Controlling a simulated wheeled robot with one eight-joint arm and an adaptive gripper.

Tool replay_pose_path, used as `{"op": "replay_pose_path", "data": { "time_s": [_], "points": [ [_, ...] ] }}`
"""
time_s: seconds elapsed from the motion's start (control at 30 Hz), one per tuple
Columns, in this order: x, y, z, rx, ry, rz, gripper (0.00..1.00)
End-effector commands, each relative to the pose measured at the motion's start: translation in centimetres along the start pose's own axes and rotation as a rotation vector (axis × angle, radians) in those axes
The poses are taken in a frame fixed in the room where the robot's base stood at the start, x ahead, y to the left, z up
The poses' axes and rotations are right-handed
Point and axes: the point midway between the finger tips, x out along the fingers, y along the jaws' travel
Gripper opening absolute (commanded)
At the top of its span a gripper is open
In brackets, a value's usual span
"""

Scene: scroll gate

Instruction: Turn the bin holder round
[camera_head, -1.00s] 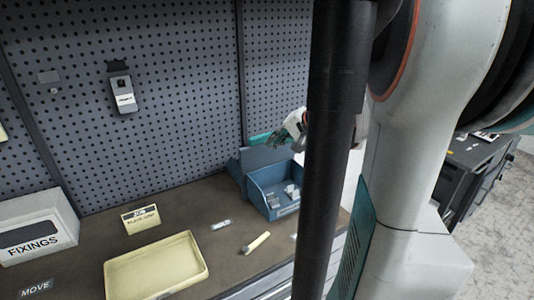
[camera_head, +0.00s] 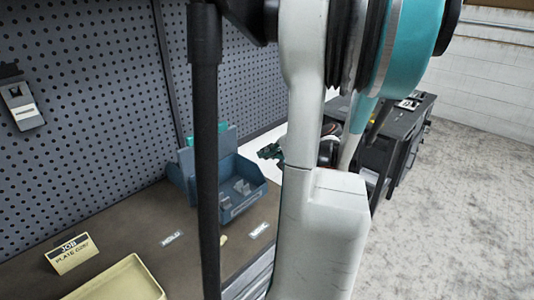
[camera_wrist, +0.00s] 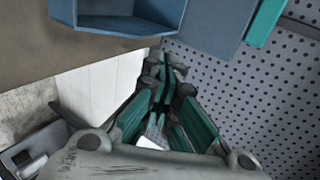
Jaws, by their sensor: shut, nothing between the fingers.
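The bin holder (camera_head: 222,142) is a blue upright plate with a teal strip on its upper edge. It stands at the back right of the bench. A blue open bin (camera_head: 228,213) with small grey pieces in it sits at its front. Part of both is hidden behind my dark column. My gripper (camera_head: 268,152) is shut and empty, beyond the bin's right side and apart from it. In the wrist view, my gripper's green fingers (camera_wrist: 161,82) come together just below the bin (camera_wrist: 120,25), and the holder (camera_wrist: 213,22) shows at the top.
A pegboard wall (camera_head: 95,110) runs behind the bench (camera_head: 135,215). A cream tray (camera_head: 115,285) and a JOB sign (camera_head: 72,252) stand at the left. Labels HOLD (camera_head: 172,239) and MAKE (camera_head: 259,230) lie in front of the bin. A dark cabinet (camera_head: 400,140) stands right; open floor (camera_head: 450,220) lies beside it.

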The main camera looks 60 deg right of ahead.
Motion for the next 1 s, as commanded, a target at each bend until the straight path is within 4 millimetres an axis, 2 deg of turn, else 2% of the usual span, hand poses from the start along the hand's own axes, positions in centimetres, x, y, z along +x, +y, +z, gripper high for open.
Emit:
{"op": "replay_pose_path", "data": {
  "time_s": [0.03,0.2,0.33,0.43,0.63,1.0],
  "points": [
    [1.3,0.2,0.1,-0.002,-0.004,0.0,0.0],
    [4.7,0.2,0.1,-0.002,-0.003,0.0,0.0],
    [7.1,0.2,0.1,-0.003,-0.003,0.0,0.0],
    [8.3,-0.8,0.1,-0.002,-0.003,0.0,0.0],
    [9.7,-1.8,0.0,-0.001,-0.001,0.0,0.0],
    [9.9,-2.0,0.0,0.0,0.0,0.0,0.0]
  ]
}}
